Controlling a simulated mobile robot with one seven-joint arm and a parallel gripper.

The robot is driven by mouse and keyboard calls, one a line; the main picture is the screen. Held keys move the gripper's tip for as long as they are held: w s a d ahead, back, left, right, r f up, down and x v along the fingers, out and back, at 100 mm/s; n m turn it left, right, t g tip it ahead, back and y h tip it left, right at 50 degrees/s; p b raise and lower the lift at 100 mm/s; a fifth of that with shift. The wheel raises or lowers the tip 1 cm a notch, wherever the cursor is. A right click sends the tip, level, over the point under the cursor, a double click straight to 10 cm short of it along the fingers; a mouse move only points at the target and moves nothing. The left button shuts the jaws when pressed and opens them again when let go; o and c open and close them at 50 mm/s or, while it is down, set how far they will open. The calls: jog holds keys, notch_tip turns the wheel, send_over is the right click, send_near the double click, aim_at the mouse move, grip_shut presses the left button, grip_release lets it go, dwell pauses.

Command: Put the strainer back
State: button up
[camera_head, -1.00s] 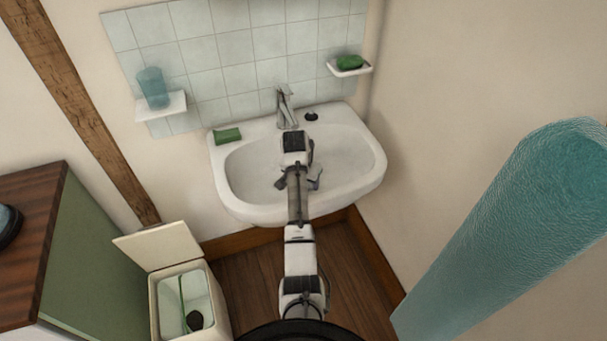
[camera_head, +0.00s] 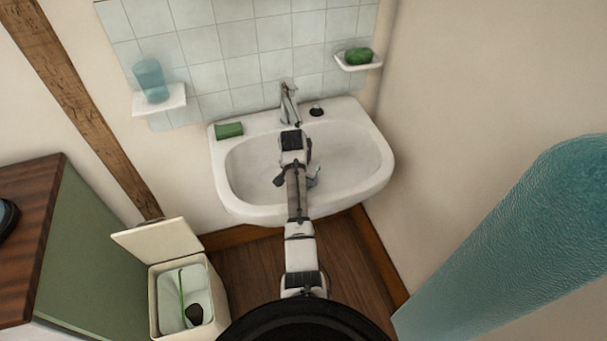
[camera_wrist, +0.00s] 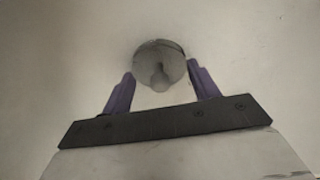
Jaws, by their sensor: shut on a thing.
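The strainer (camera_wrist: 158,66) is a round grey disc with a small knob, seen in the wrist view against a pale surface. My gripper (camera_wrist: 160,82) has its two purple fingers shut on it, one on either side. In the head view my gripper (camera_head: 296,180) is over the bowl of the white sink (camera_head: 349,160). The arm covers the middle of the bowl there, so the drain and most of the strainer are hidden. I cannot tell whether the strainer touches the bowl.
The tap (camera_head: 288,103) stands behind my gripper, with a small black round piece (camera_head: 317,110) beside it. A green block (camera_head: 229,130) lies on the left rim. Shelves hold a blue cup (camera_head: 151,80) and green soap (camera_head: 358,56). An open bin (camera_head: 158,301) stands lower left.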

jog(key=shift+f, duration=0.25)
jog(key=o, duration=1.3)
jog(key=shift+r, duration=0.1)
jog(key=b+v, duration=0.2)
jog(key=v, duration=1)
jog(key=shift+r, duration=0.1)
